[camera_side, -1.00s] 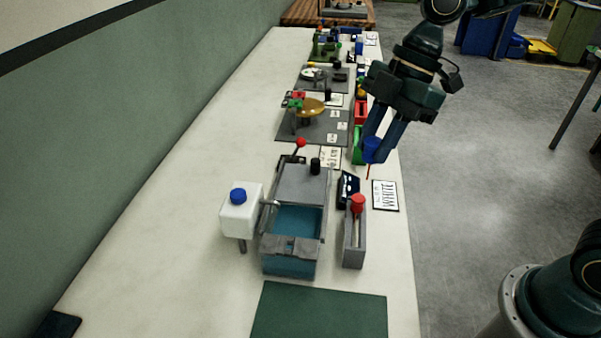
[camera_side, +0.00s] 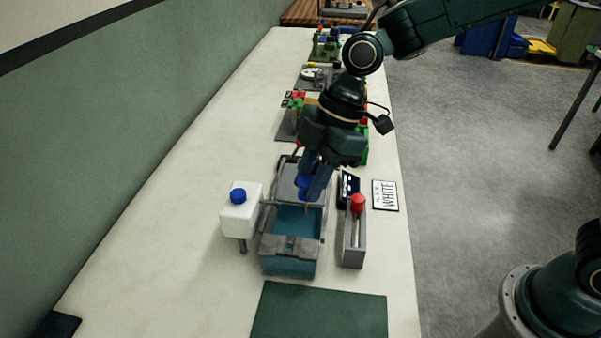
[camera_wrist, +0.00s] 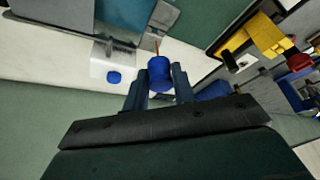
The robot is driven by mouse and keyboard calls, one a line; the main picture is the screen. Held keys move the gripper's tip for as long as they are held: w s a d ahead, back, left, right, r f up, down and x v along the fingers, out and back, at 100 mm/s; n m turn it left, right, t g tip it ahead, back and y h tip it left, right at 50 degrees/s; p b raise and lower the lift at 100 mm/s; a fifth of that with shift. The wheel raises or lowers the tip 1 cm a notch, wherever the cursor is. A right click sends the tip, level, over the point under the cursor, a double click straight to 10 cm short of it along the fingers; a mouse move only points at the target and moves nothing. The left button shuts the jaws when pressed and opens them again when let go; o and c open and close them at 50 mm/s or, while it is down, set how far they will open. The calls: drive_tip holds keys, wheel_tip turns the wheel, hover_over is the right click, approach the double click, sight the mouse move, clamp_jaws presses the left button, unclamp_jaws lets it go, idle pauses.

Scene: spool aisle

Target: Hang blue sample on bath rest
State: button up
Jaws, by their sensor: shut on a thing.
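The blue sample (camera_side: 305,187) has a blue cap with a thin reddish stem pointing down. My gripper (camera_side: 314,185) is shut on its cap and holds it over the back part of the bath. In the wrist view the blue sample (camera_wrist: 160,74) sits between the two fingers of my gripper (camera_wrist: 160,85). The bath (camera_side: 291,262) is a grey, open-topped tank with teal liquid and a grey rest (camera_side: 290,245) across its front rim. The stem's tip is near the liquid; I cannot tell whether it touches.
A white bottle with a blue cap (camera_side: 240,212) stands left of the bath. A green mat (camera_side: 318,312) lies in front.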

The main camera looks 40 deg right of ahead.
sight(284, 248)
drive_tip(key=a+f, duration=0.2)
drive_tip(key=a, duration=0.1)
drive_tip(key=shift+w+a+f, duration=0.2)
drive_tip(key=shift+w+f, duration=0.15)
drive_tip(key=shift+f, duration=0.15)
drive_tip(key=shift+f, duration=1.7)
drive_tip(key=shift+f, duration=0.55)
drive_tip(key=shift+f, duration=0.35)
drive_tip(key=shift+f, duration=0.7)
drive_tip(key=shift+f, duration=0.35)
drive_tip(key=shift+f, duration=0.35)
